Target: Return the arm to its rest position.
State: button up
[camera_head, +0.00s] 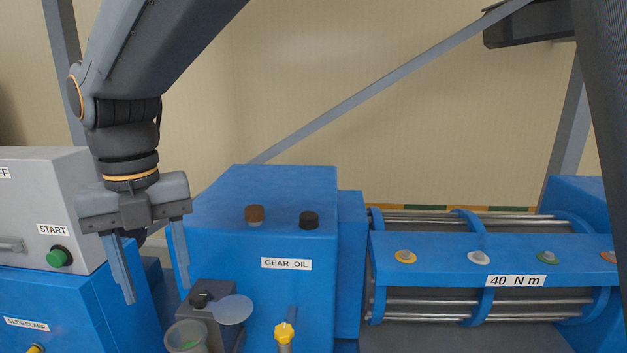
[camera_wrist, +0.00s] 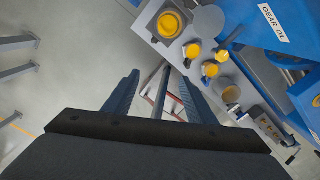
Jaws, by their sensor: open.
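My gripper (camera_head: 153,272) hangs from my arm at the left of the head view, fingers pointing down. Its two fingers are apart with nothing between them. It is in front of the gap between the grey control box (camera_head: 42,200) and the blue gear oil housing (camera_head: 262,210). In the wrist view my gripper (camera_wrist: 160,88) shows its two fingers spread, with the floor and some thin bars beyond them. The arm reaches down from the top of the head view, bent at the wrist.
A green START button (camera_head: 59,257) is on the control box. A cup (camera_head: 187,338) and a round pale disc (camera_head: 232,310) are below right of my gripper. A yellow-topped fitting (camera_head: 284,334) stands before the housing. A coupling guard labelled 40 N m (camera_head: 440,262) lies right.

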jog(key=w+d+f+m+b, duration=0.2)
jog(key=w+d+f+m, duration=0.1)
jog(key=d+f+m, duration=0.3)
jog(key=w+d+f+m+b, duration=0.1)
jog(key=w+d+f+m, duration=0.25)
jog(key=d+m, duration=0.4)
jog(key=w+d+f+m+b, duration=0.2)
jog(key=w+d+f+m, duration=0.15)
jog(key=d+m, duration=0.35)
jog(key=s+d+f+m+b, duration=0.2)
jog(key=d+f+m, duration=0.5)
jog(key=d+m, duration=0.3)
jog(key=s+d+f+m+b, duration=0.2)
jog(key=d+f+m, duration=0.5)
jog(key=d+m, duration=0.4)
jog(key=shift+s+d+t, duration=0.3)
jog(key=shift+s+t, duration=0.1)
jog(key=shift+s, duration=0.05)
